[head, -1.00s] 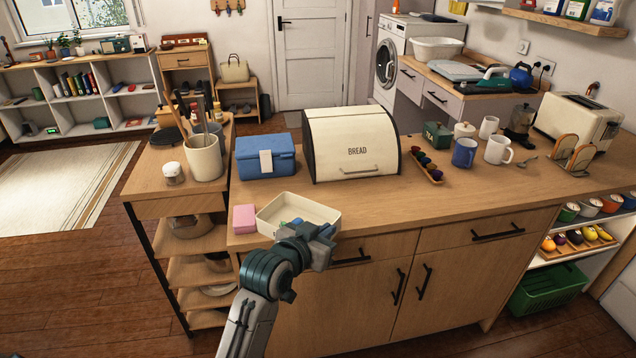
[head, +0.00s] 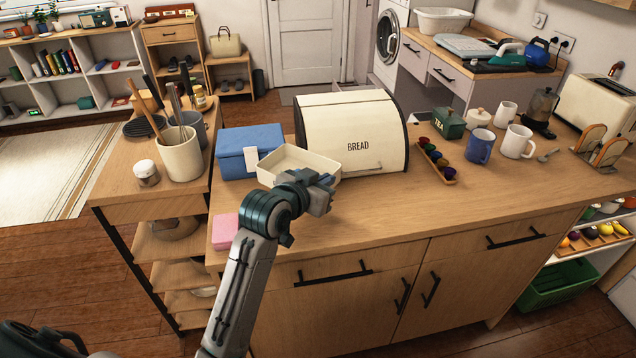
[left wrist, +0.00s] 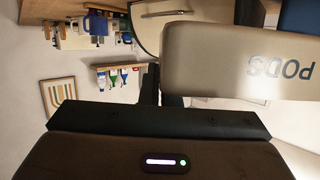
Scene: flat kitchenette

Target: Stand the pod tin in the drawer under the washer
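The pod tin (head: 318,165) is an open, cream, shallow box with rounded corners. In the head view it appears above the near left of the counter, overlapping the blue box behind it. In the left wrist view the tin (left wrist: 225,62) fills the upper right, with "PODS" upside down. My left gripper (head: 325,182) is at the tin's near side and seems shut on its wall; the fingertips are partly hidden. The washer (head: 392,38) stands at the back right. My right gripper is not in view.
The bread bin (head: 345,130) stands just right of the tin, and the blue box (head: 236,150) is behind it. Pods, a tea tin and mugs (head: 480,146) stand farther right. The counter front is clear.

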